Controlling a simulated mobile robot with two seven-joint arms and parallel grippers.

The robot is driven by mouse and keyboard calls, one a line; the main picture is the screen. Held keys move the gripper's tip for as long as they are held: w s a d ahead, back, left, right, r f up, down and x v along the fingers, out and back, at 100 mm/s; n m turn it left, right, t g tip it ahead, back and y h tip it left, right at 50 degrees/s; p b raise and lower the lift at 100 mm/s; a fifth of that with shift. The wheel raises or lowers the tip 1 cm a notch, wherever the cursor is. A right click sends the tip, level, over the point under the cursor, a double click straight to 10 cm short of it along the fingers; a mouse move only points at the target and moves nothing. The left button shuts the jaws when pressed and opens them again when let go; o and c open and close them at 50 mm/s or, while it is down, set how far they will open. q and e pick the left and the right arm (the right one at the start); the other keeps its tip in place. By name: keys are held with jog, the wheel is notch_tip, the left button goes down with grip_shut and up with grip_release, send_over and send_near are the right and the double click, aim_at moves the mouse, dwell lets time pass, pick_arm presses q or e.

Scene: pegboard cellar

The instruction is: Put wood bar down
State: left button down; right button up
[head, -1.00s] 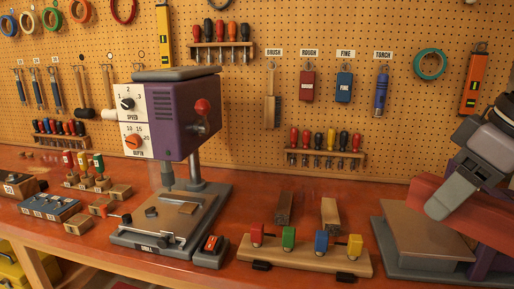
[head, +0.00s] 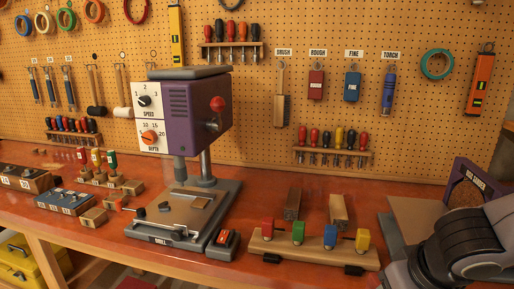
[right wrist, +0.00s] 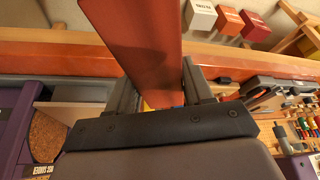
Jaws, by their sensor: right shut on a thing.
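My right gripper (right wrist: 158,88) is shut on the wood bar (right wrist: 140,40), a long flat reddish-brown piece that extends up out of the right wrist view between the two fingers. In that view the bar is over the bench's front edge (right wrist: 60,52) and the floor side. In the head view my right arm is at the lower right corner; its fingers and the bar are out of the picture. My left gripper is in neither view.
The drill press (head: 182,115) stands left of centre on the red bench (head: 110,222). A wooden holder with coloured blocks (head: 310,254) and two short wood blocks (head: 292,204) lie right of it. A purple-framed machine (head: 468,185) with a flat plate is at the right. The bench's front right is covered by my arm.

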notch_tip(320, 180, down, 5)
jog(key=a+m, duration=0.1)
jog(key=w+d+r+m+h, duration=0.1)
jog(key=d+r+m, duration=0.15)
jog(key=d, duration=0.55)
jog(key=w+d+r+m+h, duration=0.1)
jog(key=d+r, duration=0.2)
jog(key=d, duration=0.5)
jog(key=s+d+f+m+h, duration=0.1)
jog(key=s+d+f+m, duration=0.2)
jog(key=d, duration=0.6)
jog(key=shift+s+f+g, duration=0.3)
jog(key=shift+s+f, duration=0.1)
jog(key=shift+s, duration=0.95)
